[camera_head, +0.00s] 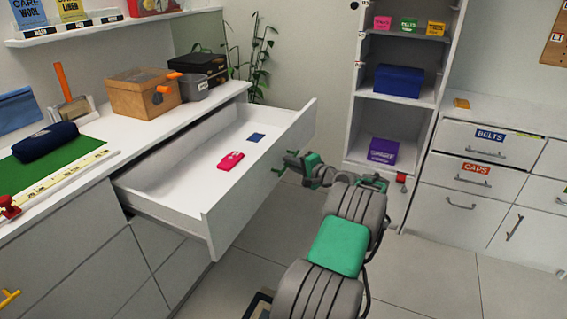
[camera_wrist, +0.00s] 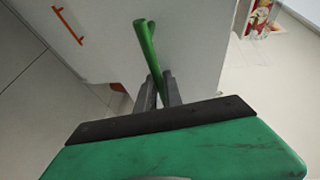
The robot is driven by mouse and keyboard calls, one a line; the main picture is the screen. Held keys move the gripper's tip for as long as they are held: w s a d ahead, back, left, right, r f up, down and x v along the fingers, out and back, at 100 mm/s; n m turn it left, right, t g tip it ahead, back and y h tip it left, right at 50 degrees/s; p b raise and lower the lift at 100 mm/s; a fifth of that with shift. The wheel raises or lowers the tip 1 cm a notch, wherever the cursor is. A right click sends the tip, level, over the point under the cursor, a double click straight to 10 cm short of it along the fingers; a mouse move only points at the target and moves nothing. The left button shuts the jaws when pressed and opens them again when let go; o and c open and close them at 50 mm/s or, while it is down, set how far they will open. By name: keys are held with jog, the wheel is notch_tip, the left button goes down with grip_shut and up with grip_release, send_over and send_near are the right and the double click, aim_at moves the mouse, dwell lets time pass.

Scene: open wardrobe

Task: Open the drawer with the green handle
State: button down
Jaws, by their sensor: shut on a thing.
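The white drawer (camera_head: 165,180) is pulled well out of the counter on the left in the head view. Its front panel also shows in the wrist view (camera_wrist: 188,45). The green handle (camera_wrist: 145,42) stands out from that panel in the wrist view. My gripper (camera_wrist: 158,88) is shut on the green handle, with a dark finger on each side of the bar. In the head view my gripper (camera_head: 290,163) is at the outer face of the drawer front, and the handle is mostly hidden behind it. Inside the drawer lie a pink item (camera_head: 230,160) and a small blue item (camera_head: 256,137).
An orange handle (camera_wrist: 67,26) shows on another front in the wrist view. The white counter (camera_head: 140,125) holds a cardboard box (camera_head: 143,93) and a green mat (camera_head: 60,165). An open shelf unit (camera_head: 400,60) and a drawer cabinet (camera_head: 480,180) stand to the right. Floor is clear between.

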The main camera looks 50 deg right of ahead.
jog(key=shift+s+d, duration=0.2)
jog(key=shift+s, duration=0.15)
jog(key=shift+w+a, duration=0.1)
jog(key=shift+w, duration=0.05)
jog(key=c, duration=1.5)
grip_release()
jog(key=shift+w+a, duration=0.1)
jog(key=p+v, duration=0.1)
jog(key=v, duration=0.6)
jog(key=shift+s, duration=0.4)
